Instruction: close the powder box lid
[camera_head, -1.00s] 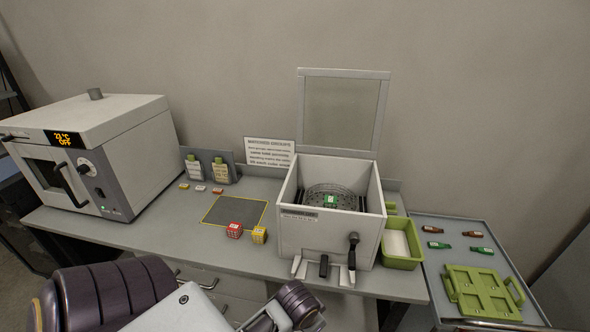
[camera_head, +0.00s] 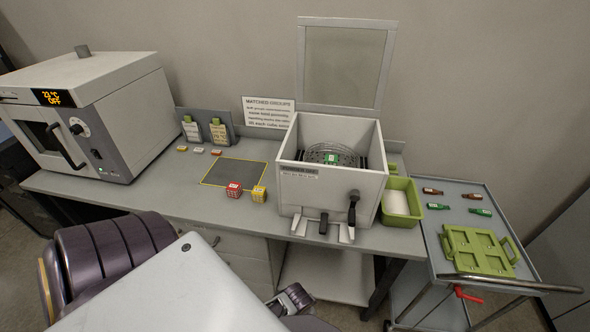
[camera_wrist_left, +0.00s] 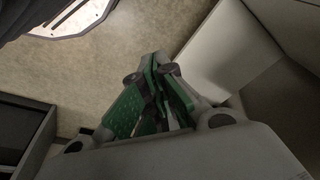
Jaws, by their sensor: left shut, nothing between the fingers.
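The powder box (camera_head: 325,207) is a white open-topped box on the bench in the head view. Its lid (camera_head: 343,66), a pale frame with a clear pane, stands upright at the back, open. Inside is a round mesh tray (camera_head: 318,151) with a small green-labelled piece (camera_head: 331,158) on it. A black handle (camera_head: 353,206) is on the box front. My left gripper (camera_wrist_left: 160,78), with green finger pads, is shut and empty in the left wrist view. Its fingertips are hidden in the head view, where my left arm is low in front of the bench. My right gripper is not in view.
An oven (camera_head: 128,110) stands at the left of the bench. A trolley (camera_head: 450,211) carries small bottles and a green tray (camera_head: 477,251).

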